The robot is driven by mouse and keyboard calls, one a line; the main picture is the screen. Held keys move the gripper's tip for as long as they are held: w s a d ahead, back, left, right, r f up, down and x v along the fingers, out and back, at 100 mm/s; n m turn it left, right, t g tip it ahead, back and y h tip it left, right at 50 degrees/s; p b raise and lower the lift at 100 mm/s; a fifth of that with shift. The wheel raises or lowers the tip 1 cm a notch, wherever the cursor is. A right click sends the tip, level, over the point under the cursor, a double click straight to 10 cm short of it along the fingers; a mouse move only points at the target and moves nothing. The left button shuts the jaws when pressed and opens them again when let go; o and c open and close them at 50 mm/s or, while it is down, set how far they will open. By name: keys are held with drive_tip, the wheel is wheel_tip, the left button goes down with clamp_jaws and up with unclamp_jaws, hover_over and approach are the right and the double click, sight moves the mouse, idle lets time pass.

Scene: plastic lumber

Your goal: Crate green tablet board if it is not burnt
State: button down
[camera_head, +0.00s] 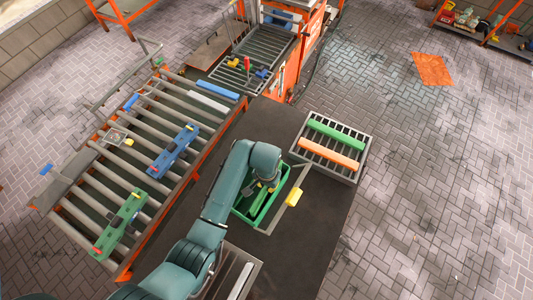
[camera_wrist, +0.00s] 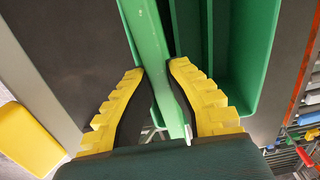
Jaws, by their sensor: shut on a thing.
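My gripper (camera_head: 268,186) reaches down into the green crate (camera_head: 239,213) on the dark table. In the wrist view its yellow-padded fingers (camera_wrist: 157,72) are closed on either side of a long green board (camera_wrist: 150,35). The board's visible face is plain green with small pale specks, and I see no dark burn mark on it. Its far end leaves the top of the wrist view. The crate's wall (camera_wrist: 262,60) stands right of the board. I cannot tell whether the board touches the crate floor. My arm hides part of the crate in the head view.
A yellow block (camera_head: 294,198) lies right of the crate. A slatted rack (camera_head: 352,177) holds a green bar (camera_head: 338,135) and an orange bar (camera_head: 328,156). Left, a roller conveyor (camera_head: 100,188) carries a green piece (camera_head: 121,224) and a blue piece (camera_head: 172,152).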

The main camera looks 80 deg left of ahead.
drive_tip(key=c, duration=1.2)
unclamp_jaws()
drive_tip(key=shift+o, duration=0.2)
drive_tip(key=shift+f, duration=0.1)
wheel_tip(320, 180, up, 12)
